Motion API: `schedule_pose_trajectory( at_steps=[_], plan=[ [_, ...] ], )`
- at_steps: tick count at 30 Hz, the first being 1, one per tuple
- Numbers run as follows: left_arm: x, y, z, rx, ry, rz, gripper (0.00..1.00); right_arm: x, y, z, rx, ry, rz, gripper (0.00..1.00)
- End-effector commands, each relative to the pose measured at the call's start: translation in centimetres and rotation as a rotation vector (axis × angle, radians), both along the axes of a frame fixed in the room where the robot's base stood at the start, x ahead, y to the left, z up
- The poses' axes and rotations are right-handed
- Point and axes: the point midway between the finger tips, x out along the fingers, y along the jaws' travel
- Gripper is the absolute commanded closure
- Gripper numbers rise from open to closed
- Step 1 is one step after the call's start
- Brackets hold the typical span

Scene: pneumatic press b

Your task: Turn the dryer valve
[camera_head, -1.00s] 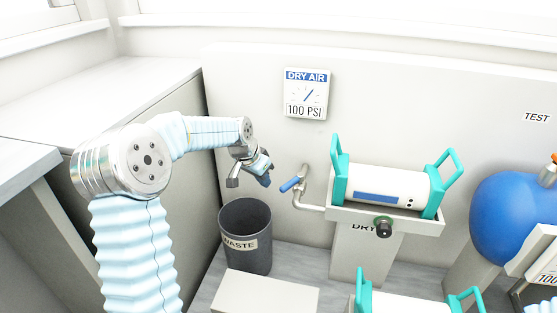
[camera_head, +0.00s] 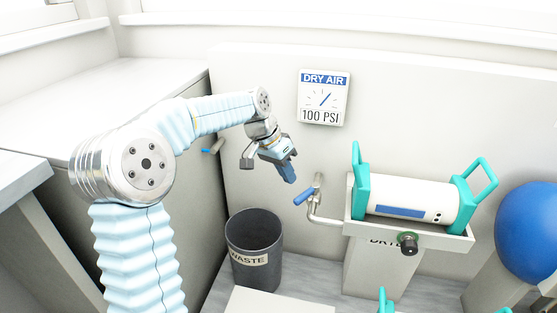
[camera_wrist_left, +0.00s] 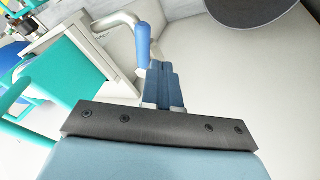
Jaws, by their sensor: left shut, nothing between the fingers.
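The dryer valve has a blue lever handle (camera_head: 304,196) on a metal pipe (camera_head: 316,212) at the left of the dryer (camera_head: 408,200). The handle also shows in the left wrist view (camera_wrist_left: 143,45), close beyond the fingertips. My left gripper (camera_head: 289,174) is shut and empty, just above and left of the handle in the head view. In the left wrist view its fingers (camera_wrist_left: 158,68) point toward the handle and overlap it in the picture; I cannot tell whether they touch. My right gripper is not in view.
A dark waste bin (camera_head: 253,245) stands on the floor below my left gripper. A DRY AIR gauge sign (camera_head: 323,98) reading 100 PSI hangs on the wall. A black knob (camera_head: 407,243) is on the dryer's front. A blue tank (camera_head: 530,232) is at the right.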

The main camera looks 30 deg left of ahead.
Motion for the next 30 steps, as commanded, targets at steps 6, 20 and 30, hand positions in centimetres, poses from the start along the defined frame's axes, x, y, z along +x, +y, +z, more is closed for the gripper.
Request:
schedule_pose_trajectory(
  at_steps=[6, 20, 30],
  plan=[
    [-0.6, -1.8, -1.8, 0.001, -0.002, -0.001, 1.00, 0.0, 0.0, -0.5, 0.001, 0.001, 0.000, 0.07],
    [-0.7, -2.3, -2.1, 0.000, -0.002, 0.001, 1.00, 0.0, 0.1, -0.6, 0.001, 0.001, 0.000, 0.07],
    [-0.9, -2.6, -2.2, 0.000, -0.001, 0.056, 1.00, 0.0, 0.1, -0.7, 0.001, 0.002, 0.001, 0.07]
  ],
)
